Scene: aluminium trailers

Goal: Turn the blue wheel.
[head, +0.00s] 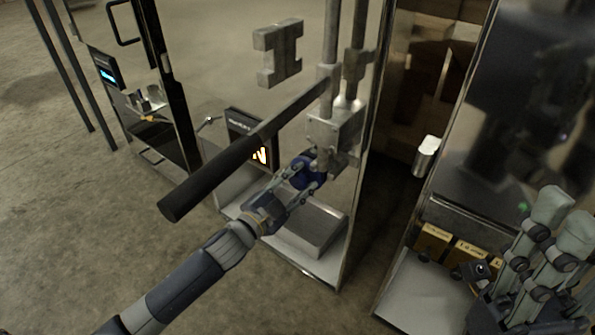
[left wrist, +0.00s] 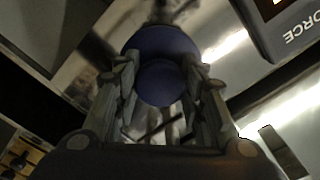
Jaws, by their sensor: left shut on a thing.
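The blue wheel (head: 317,176) is a small round knob below the metal block (head: 335,128) on the upright rods in the head view. In the left wrist view the blue wheel (left wrist: 160,55) fills the upper middle. My left gripper (head: 299,184) reaches it from the lower left. In the left wrist view its fingers (left wrist: 163,88) lie on both sides of the wheel, shut on it. What looks like my right gripper (head: 563,218) is at the lower right of the head view, away from the wheel; its opening is unclear.
A dark round bar (head: 215,178) juts toward the lower left, just above my left gripper. A lit panel (head: 250,138) stands behind it. A grey box (head: 313,232) sits below the wheel. Shiny upright panels and cardboard boxes (head: 433,240) are at the right.

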